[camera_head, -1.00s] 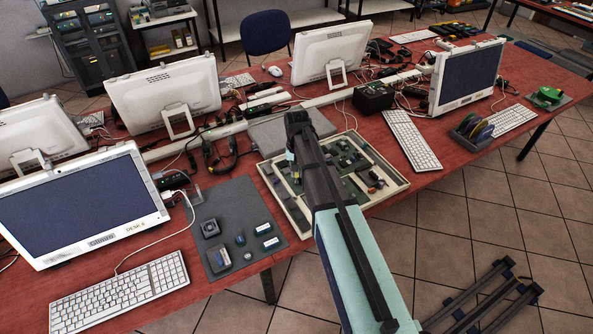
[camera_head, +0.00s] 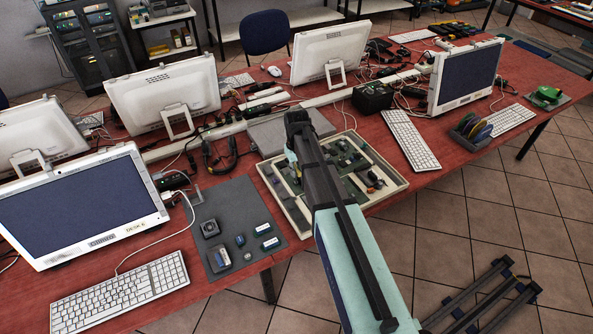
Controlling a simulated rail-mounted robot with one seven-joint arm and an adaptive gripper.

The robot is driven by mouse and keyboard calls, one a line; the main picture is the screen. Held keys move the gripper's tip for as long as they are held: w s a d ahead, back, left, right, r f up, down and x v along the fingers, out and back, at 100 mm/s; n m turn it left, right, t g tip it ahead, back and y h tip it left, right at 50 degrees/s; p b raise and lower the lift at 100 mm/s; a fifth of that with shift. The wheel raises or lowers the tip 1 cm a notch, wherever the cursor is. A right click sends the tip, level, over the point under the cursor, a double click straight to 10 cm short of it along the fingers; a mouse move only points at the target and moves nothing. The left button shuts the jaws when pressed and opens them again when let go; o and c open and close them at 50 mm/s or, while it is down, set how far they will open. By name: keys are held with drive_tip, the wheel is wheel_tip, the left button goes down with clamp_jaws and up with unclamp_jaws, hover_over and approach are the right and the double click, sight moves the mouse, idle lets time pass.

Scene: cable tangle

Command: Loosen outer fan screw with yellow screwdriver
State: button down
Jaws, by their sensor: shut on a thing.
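My arm reaches from the bottom edge up over an open light-coloured tray (camera_head: 393,193) that holds a green circuit board (camera_head: 352,160) with several parts on it. The arm's dark end stands over the tray's left half and covers part of it. I cannot make out a yellow screwdriver, the outer fan screw or a fan in the tray. A small dark square part, perhaps a fan (camera_head: 210,227), lies on the grey mat (camera_head: 225,195) left of the tray.
Several small parts and a little tray (camera_head: 219,260) lie on the mat. A flat grey panel (camera_head: 268,137) is behind the tray, and a white keyboard (camera_head: 411,139) is to its right. Monitors (camera_head: 85,206) and loose cables (camera_head: 220,155) crowd the red table.

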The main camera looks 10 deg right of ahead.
drive_tip(key=shift+r+p, duration=1.7)
drive_tip(key=shift+r, duration=1.65)
